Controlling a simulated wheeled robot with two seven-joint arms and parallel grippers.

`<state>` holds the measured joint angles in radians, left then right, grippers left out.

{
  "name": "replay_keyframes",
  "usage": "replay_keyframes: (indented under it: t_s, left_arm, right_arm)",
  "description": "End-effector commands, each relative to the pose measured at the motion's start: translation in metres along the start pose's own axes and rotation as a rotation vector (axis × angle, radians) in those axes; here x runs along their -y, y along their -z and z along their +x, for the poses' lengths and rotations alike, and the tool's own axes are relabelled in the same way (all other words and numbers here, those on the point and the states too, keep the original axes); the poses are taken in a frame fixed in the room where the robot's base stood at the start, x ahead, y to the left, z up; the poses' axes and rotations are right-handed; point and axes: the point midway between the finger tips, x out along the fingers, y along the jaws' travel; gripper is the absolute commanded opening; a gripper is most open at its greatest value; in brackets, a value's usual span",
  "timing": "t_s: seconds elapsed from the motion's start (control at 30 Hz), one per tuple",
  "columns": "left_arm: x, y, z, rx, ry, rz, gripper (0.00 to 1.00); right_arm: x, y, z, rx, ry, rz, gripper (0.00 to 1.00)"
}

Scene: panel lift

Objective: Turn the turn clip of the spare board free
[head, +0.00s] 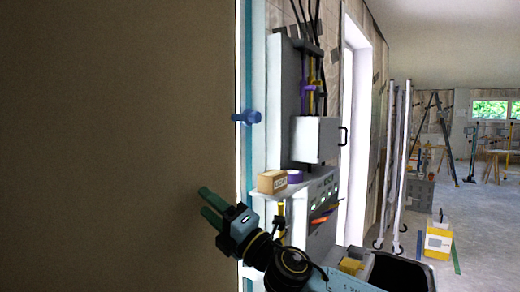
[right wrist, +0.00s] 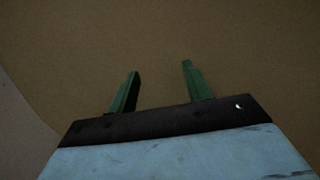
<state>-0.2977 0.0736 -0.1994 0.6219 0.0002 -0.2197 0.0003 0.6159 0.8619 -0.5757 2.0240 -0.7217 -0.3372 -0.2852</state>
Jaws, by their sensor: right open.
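A large plain brown board (head: 120,140) fills the left half of the head view. A blue turn clip (head: 247,117) sticks out at its right edge, by a white and teal upright strip. My right gripper (head: 204,201) is below and left of the clip, clearly apart from it, with its green fingers pointing left in front of the board. In the right wrist view its two fingers (right wrist: 160,70) stand apart with nothing between them, and a plain brown surface (right wrist: 230,50) lies beyond. The clip does not show there. My left gripper is out of view.
Right of the strip, a shelf (head: 293,190) holds a cardboard box (head: 272,182) and a purple roll (head: 295,176). A grey-white wall box (head: 315,139) with cables hangs above. A dark bin (head: 400,273) stands low at the right. Open floor lies farther back.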

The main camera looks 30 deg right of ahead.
Motion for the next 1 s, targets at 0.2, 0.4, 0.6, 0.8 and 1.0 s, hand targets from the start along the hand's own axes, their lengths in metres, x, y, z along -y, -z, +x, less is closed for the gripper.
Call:
replay_keyframes:
  t_s: [0.2,0.4,0.6,0.8,1.0]
  left_arm:
    - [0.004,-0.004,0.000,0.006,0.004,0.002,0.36]
    - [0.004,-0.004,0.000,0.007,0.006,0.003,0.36]
    - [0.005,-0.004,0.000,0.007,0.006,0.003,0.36]
    - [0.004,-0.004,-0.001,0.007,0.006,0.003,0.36]
    - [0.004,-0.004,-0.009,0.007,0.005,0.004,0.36]
  right_arm:
    - [-0.059,-0.052,0.027,-0.195,-0.111,-0.544,0.49]
    - [-0.095,-0.138,0.018,-0.335,-0.042,-1.065,0.49]
    - [-0.115,-0.221,-0.016,-0.402,0.126,-1.367,0.49]
    - [-0.121,-0.256,-0.036,-0.427,0.217,-1.458,0.49]
    - [-0.114,-0.254,-0.015,-0.431,0.221,-1.462,0.49]
